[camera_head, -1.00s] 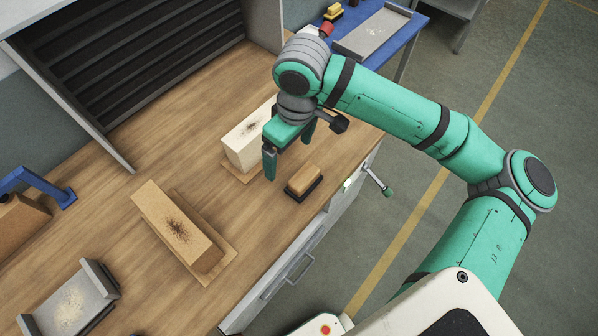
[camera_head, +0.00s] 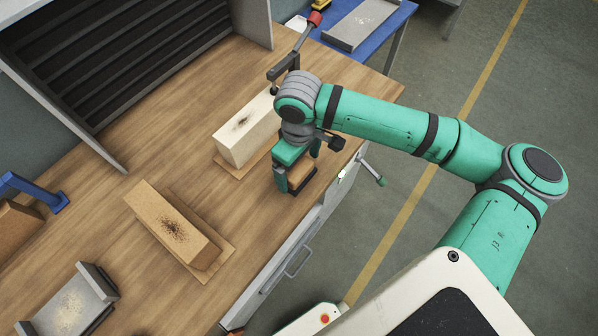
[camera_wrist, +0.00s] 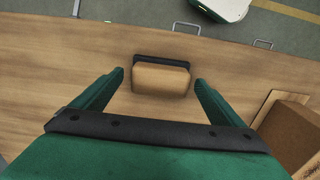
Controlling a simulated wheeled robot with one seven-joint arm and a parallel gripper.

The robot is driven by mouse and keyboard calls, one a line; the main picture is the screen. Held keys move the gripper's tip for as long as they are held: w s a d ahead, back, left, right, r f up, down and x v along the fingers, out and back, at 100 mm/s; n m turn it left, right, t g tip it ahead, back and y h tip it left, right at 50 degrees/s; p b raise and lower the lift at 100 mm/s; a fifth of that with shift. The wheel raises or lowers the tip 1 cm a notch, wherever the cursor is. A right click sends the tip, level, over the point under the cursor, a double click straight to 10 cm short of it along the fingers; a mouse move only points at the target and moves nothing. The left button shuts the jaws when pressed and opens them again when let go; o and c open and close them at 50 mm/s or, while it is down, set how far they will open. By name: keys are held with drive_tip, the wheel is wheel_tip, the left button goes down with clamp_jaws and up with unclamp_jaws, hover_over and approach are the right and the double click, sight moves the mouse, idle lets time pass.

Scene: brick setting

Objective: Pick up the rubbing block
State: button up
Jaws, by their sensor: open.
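The rubbing block (camera_head: 300,179) is a tan block with a dark base, lying on the wooden bench near its front edge. In the head view it is partly hidden by my gripper (camera_head: 296,184). In the wrist view the rubbing block (camera_wrist: 161,78) lies ahead of my open gripper (camera_wrist: 160,76), roughly centred between the two green fingers, with a gap on each side. The fingers reach down close around it; I cannot tell whether they touch the bench.
A pale block (camera_head: 246,134) on a thin board stands just left of my gripper. A tan block (camera_head: 170,226) with a dark smudge lies further left, and a grey metal tray (camera_head: 72,308) at bottom left. A clamp (camera_head: 290,62) stands behind. Bare bench (camera_head: 105,215) lies between.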

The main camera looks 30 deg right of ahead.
drive_tip(key=shift+w+f, duration=0.15)
drive_tip(key=shift+f, duration=0.75)
drive_tip(key=shift+a, duration=0.1)
drive_tip(key=c, duration=1.2)
drive_tip(key=shift+o, duration=0.2)
drive_tip(key=shift+r, duration=0.1)
